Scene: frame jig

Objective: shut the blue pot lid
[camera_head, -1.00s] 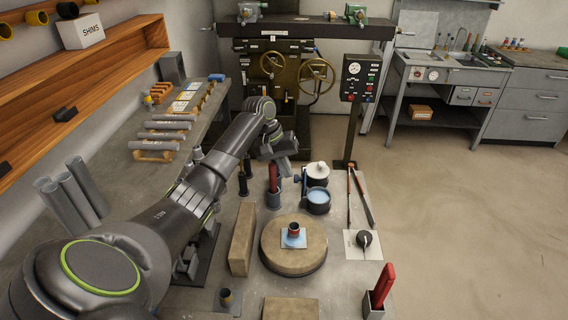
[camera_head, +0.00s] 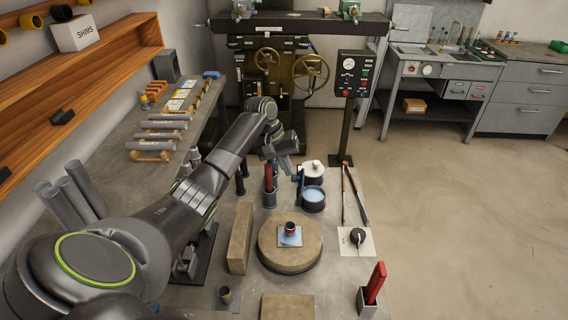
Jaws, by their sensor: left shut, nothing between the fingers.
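The blue pot (camera_head: 313,201) is a small dark round pot on the bench, right of the red-handled tool. Its mouth faces up and shows light blue inside, so it stands open. A thin blue upright piece (camera_head: 300,183) at its left rear edge looks like its raised lid, seen nearly edge-on. My left gripper (camera_head: 290,169) is shut and empty, just behind and left of the pot, above the bench. I cannot tell whether it touches the upright piece. My right gripper is out of view.
A second pot with a white top (camera_head: 313,169) stands right behind the blue pot. A red-handled tool in a grey cup (camera_head: 269,199) stands to the left. A round wooden block (camera_head: 288,252) lies in front. Long-handled tongs (camera_head: 356,196) lie to the right.

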